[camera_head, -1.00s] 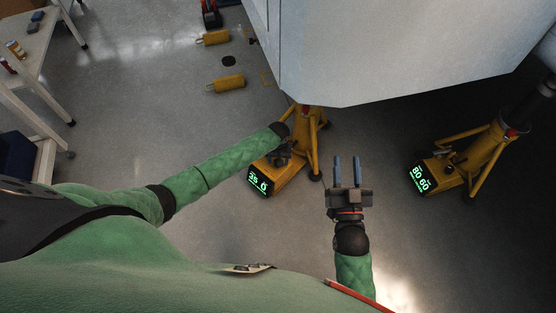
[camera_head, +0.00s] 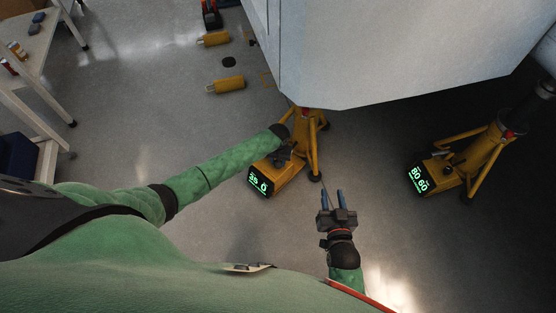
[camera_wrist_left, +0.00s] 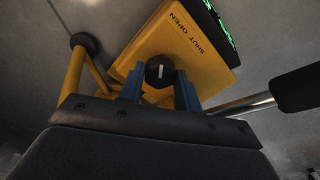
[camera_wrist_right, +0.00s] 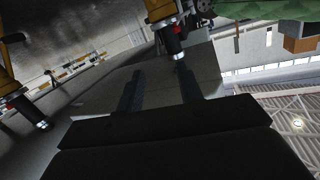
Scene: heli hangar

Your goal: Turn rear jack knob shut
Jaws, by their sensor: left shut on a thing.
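A yellow jack (camera_head: 283,178) with a green lit display, apparently reading 38 and 0, stands under the grey hull's edge. Its knob (camera_wrist_left: 160,72) is black with a white mark and shows in the left wrist view, beside the printed words SHUT and OPEN. My left gripper (camera_wrist_left: 159,88) is shut on the knob, one blue finger on each side. In the head view this left gripper (camera_head: 284,151) is dark and partly hidden by my wrist. My right gripper (camera_head: 333,196) is open and empty, to the right of and nearer than the jack.
Another yellow jack (camera_head: 455,165), its display reading 80 and 60, stands at the right. The large grey hull (camera_head: 390,50) overhangs the jacks. Yellow cylinders (camera_head: 227,85) lie on the floor at the back left, and a table (camera_head: 37,50) stands at far left.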

